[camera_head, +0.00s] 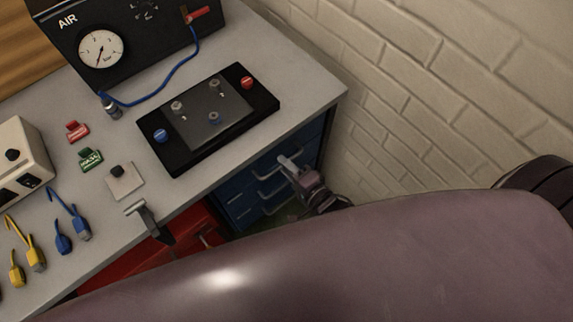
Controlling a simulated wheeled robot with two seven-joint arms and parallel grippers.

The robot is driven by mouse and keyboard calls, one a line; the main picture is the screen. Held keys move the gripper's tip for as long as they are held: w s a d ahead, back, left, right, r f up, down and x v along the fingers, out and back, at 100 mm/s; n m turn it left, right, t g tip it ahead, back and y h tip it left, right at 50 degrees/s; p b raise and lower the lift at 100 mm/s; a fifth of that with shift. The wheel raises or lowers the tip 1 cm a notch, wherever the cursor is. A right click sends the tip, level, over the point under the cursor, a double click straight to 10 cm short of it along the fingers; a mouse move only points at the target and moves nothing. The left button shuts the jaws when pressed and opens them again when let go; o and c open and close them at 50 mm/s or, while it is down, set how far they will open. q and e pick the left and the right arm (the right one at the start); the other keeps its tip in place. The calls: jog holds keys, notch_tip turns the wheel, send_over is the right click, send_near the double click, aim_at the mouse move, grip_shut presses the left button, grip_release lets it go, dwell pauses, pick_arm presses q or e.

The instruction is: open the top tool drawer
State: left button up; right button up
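A blue drawer unit (240,203) stands under the right part of the grey bench. Several drawers with pale bar handles show on its front. My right gripper (290,166) is at the upper part of this front, with its fingertips at or just in front of the upper handle. The fingertips overlap the handle in the picture, so I cannot tell whether they touch or grip it. The drawer fronts look flush, though the gripper and my large mauve arm link hide part of the unit. My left gripper is not in view.
A black panel (183,148) with knobs lies on the bench (315,97) above the drawers. A black AIR gauge box (140,57) stands behind it. A red cabinet (150,262) is left of the drawers. A brick wall (440,80) closes the right side.

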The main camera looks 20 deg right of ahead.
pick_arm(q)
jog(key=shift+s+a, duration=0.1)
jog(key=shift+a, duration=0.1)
pick_arm(e)
jog(key=shift+w+f, duration=0.1)
jog(key=shift+w, duration=0.1)
jog(key=shift+c, duration=0.2)
grip_shut()
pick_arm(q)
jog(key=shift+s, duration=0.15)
